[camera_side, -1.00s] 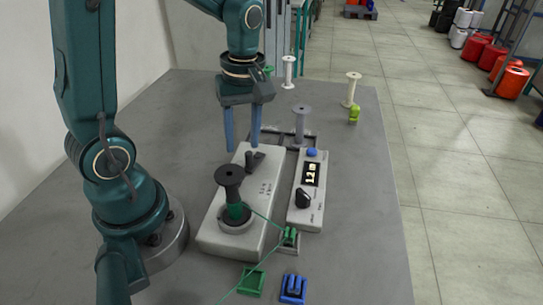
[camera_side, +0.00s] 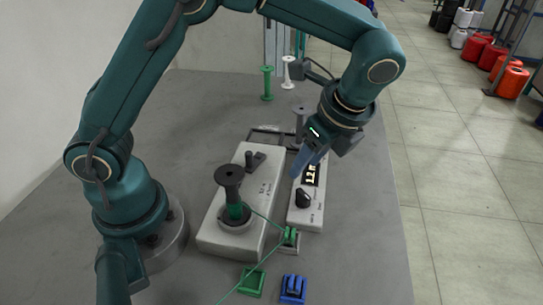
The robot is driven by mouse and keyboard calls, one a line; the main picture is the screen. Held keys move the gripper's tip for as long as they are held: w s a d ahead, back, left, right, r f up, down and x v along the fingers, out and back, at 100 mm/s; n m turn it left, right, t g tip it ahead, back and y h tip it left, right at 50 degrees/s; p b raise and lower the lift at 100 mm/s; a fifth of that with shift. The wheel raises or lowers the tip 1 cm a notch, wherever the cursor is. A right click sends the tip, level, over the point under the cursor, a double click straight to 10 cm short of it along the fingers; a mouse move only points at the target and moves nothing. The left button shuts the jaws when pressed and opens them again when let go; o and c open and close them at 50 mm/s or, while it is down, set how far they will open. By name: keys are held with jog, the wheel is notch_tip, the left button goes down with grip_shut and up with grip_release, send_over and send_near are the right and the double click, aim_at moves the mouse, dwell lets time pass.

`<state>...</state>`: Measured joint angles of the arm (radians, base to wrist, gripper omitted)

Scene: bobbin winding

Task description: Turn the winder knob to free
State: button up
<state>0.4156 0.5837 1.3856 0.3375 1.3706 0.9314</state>
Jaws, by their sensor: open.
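The white winder box (camera_side: 218,243) carries a black bobbin (camera_side: 230,178) with green thread wound low on its core. A dark lever-shaped knob (camera_side: 256,160) stands at the far end of its top. Beside it on the right is a white meter box (camera_side: 309,219) with a lit display reading about 1.2 m (camera_side: 311,174) and a black pointer knob (camera_side: 303,198). My gripper (camera_side: 299,168) is open and tilted over the meter box, its blue fingers right of the lever knob and above the black pointer knob. It hides the far end of the meter box.
Green thread runs from the bobbin through a green guide (camera_side: 289,237) to the front left. A green block (camera_side: 251,281) and a blue block (camera_side: 293,288) sit at the front. A grey spool (camera_side: 301,116), a green spool (camera_side: 267,84) and a white spool (camera_side: 288,72) stand behind.

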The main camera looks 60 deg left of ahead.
aim_at(304, 195)
jog(key=d, duration=0.1)
jog(key=d+m, duration=0.1)
jog(key=s+d+f, duration=0.1)
jog(key=shift+f, duration=0.1)
jog(key=shift+d+f, duration=0.15)
jog(key=shift+f, duration=0.05)
jog(key=shift+x, duration=2.35)
grip_shut()
